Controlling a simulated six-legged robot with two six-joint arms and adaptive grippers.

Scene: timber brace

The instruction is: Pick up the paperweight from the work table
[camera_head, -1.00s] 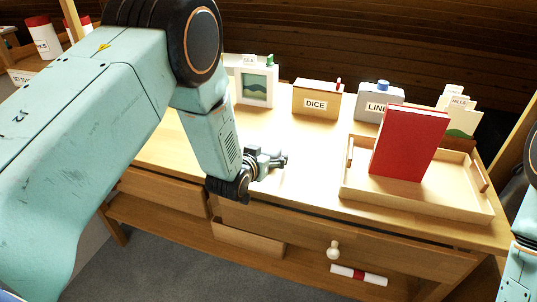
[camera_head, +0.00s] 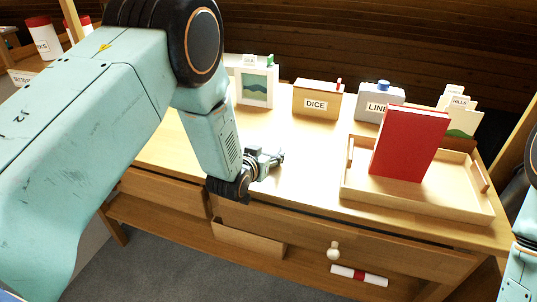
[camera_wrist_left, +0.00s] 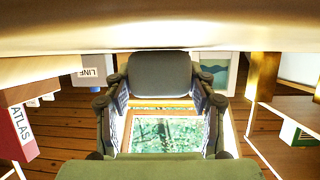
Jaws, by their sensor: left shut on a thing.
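My left gripper (camera_head: 270,160) is low over the front middle of the work table (camera_head: 310,160), left of the wooden tray. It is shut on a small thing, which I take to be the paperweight. The fingers hide nearly all of it, so its shape and colour cannot be told. Whether it touches the table cannot be told. In the left wrist view the gripper (camera_wrist_left: 160,105) fills the middle, and the table shows as a pale band at the top. My right gripper is out of view; only part of my right arm shows at the right edge.
The wooden tray (camera_head: 420,203) holds an upright red book (camera_head: 408,145). Behind are a picture frame (camera_head: 258,88), a DICE box (camera_head: 317,101), a grey LINE box (camera_head: 376,92) and a HILLS card (camera_head: 459,115). A drawer knob (camera_head: 333,250) is at the front. The tabletop between gripper and boxes is clear.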

